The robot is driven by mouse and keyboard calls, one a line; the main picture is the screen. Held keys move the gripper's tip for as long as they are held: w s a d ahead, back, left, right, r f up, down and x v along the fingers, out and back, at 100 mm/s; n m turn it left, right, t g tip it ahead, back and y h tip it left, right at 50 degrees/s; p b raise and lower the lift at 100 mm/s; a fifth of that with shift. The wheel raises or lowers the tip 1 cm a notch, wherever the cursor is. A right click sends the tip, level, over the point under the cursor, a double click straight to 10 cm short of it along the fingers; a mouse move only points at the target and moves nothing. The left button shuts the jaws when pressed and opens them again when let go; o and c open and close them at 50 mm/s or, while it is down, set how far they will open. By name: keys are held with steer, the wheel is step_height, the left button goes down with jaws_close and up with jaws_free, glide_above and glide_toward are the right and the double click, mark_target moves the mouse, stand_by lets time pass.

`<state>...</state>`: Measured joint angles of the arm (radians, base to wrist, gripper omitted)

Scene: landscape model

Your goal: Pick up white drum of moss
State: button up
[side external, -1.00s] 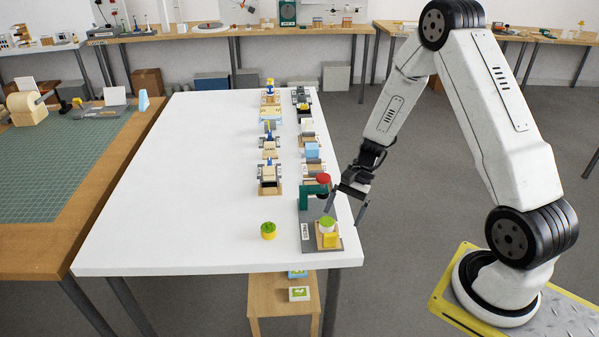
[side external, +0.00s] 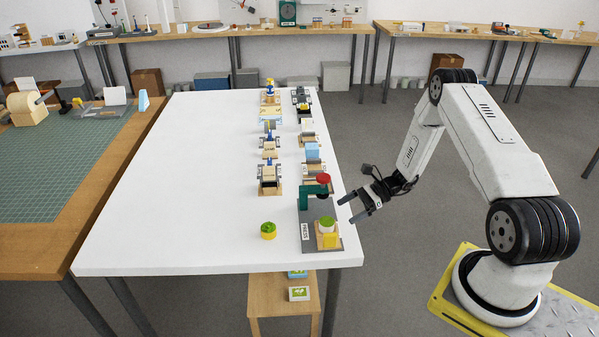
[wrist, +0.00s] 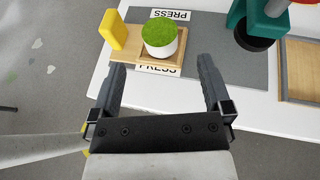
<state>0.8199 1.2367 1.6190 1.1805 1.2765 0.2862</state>
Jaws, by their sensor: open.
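The white drum of moss (side external: 327,224), a white cup with a green top, stands upright on a small wooden holder on the grey press base near the table's right edge. In the wrist view the drum (wrist: 160,42) sits ahead of my fingers, roughly centred between them. My gripper (side external: 345,211) is open and empty, to the right of the drum at the table's edge and apart from it. Its two fingers (wrist: 160,75) point toward the drum in the wrist view.
A green press with a red knob (side external: 322,181) stands just behind the drum. A yellow block (side external: 331,240) is on the holder in front. A yellow drum of moss (side external: 268,231) stands to the left. Several wooden models (side external: 270,178) line the table beyond; its left half is clear.

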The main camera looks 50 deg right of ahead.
mark_target(328, 221)
steer(key=shift+x, duration=1.3)
steer(key=shift+a, duration=0.1)
steer(key=shift+x, duration=2.45)
jaws_close()
steer(key=shift+r, duration=0.1)
